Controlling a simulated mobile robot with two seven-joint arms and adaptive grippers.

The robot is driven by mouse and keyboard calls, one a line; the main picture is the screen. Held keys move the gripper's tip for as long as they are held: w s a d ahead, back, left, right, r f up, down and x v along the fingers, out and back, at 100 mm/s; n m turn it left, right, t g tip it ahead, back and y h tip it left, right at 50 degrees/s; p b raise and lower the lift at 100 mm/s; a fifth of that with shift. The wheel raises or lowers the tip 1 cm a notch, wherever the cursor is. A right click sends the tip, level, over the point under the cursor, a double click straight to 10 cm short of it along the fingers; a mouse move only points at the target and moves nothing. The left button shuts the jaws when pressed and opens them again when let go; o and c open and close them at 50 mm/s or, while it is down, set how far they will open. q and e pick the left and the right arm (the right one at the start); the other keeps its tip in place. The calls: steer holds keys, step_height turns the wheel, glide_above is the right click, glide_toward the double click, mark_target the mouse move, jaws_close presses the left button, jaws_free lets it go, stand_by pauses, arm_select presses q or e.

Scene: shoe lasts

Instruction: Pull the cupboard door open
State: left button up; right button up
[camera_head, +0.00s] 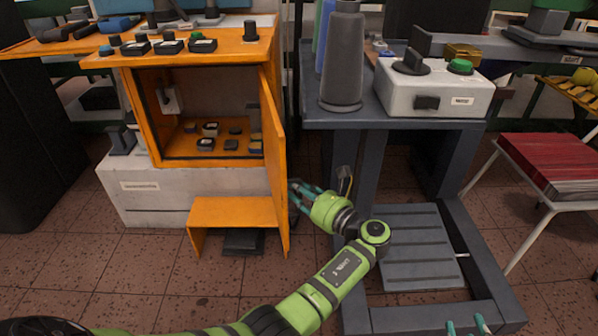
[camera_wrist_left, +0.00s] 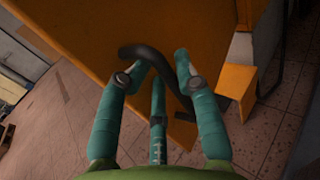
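The orange cupboard (camera_head: 200,80) stands at the left in the head view. Its door (camera_head: 272,150) is swung wide open toward me, seen nearly edge-on, and the inside shows. My left gripper (camera_head: 294,198) is at the door's right-hand, outer face. In the left wrist view, the black curved door handle (camera_wrist_left: 150,54) runs between the teal fingers of my left gripper (camera_wrist_left: 162,66). The fingers are bent around the handle, with space between the tips; whether they grip it firmly is unclear. My right gripper's fingertips (camera_head: 467,327) show at the bottom edge, apart and empty.
Small dark items sit on the cupboard's shelf (camera_head: 190,153). An orange step (camera_head: 235,212) stands in front of the cupboard. A dark blue table (camera_head: 335,117) with a grey cone (camera_head: 343,60) and a white control box (camera_head: 430,90) stands right of the door. Tiled floor is open at front left.

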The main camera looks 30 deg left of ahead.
arm_select(q)
steer(key=r, duration=0.4)
steer(key=w+r, duration=0.1)
steer(key=r, duration=0.1)
steer(key=shift+r, duration=0.6)
steer(key=shift+m+h, duration=0.3)
steer(key=shift+h, duration=0.4)
steer(key=f, duration=0.5)
steer(key=shift+s+d+f, duration=0.2)
steer(key=shift+s, duration=0.05)
steer(key=shift+s+d+r, duration=0.1)
steer(key=shift+d, duration=0.2)
steer(key=w+d+b, duration=0.3)
steer(key=d+b, duration=0.2)
steer(key=d, duration=0.1)
steer(key=shift+w+d+f, duration=0.25)
steer(key=shift+d+f, duration=0.05)
steer(key=shift+d, duration=0.1)
